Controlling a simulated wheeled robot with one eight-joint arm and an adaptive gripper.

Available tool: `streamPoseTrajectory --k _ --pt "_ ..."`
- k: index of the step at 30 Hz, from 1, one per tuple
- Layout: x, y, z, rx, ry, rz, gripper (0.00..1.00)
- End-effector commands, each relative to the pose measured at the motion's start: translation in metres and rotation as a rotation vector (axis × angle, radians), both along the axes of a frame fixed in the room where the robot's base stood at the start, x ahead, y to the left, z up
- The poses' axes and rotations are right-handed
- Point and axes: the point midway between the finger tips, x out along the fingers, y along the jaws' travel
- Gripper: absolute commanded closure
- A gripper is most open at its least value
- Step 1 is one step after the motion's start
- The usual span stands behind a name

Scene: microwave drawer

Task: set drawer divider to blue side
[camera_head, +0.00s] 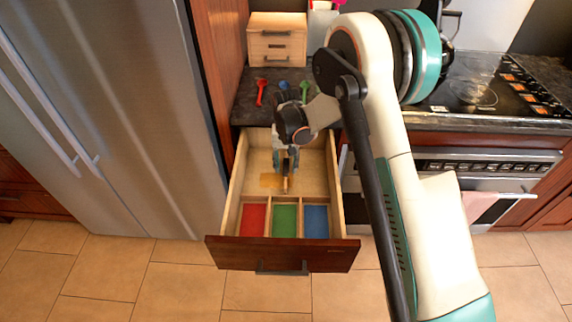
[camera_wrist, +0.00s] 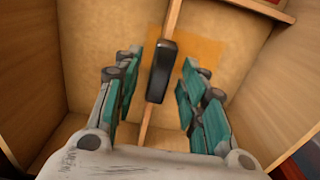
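The open drawer (camera_head: 332,188) has red (camera_head: 253,219), green (camera_head: 286,220) and blue (camera_head: 316,221) sections along its front, with blue at the right. The divider is a thin wooden strip (camera_wrist: 172,18) with a black handle (camera_wrist: 161,72), standing on the drawer floor in the wrist view. In the head view, its visible part (camera_head: 285,184) is near the drawer's middle, behind the green section. My gripper (camera_wrist: 159,80) is open, with one finger on each side of the black handle and visible gaps on both sides. My arm hides part of the drawer's back right.
An orange patch (camera_head: 270,181) lies on the drawer floor. Red (camera_head: 261,91), blue (camera_head: 284,85) and green (camera_head: 305,90) utensils lie on the counter behind, near a small wooden chest (camera_head: 277,47). A fridge (camera_head: 120,110) stands left and a stove (camera_head: 490,85) right.

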Motion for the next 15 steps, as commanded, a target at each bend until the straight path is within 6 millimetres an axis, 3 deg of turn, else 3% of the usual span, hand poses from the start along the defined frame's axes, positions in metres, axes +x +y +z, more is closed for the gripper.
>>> streamPoseTrajectory --k 8,13,15 --pt "-0.0001 0.0000 -0.0014 0.000 0.000 0.000 0.62" --pt "0.0000 0.0000 -0.0013 0.000 0.000 0.000 0.96" --pt "0.0000 0.0000 -0.0013 0.000 0.000 0.000 1.00"
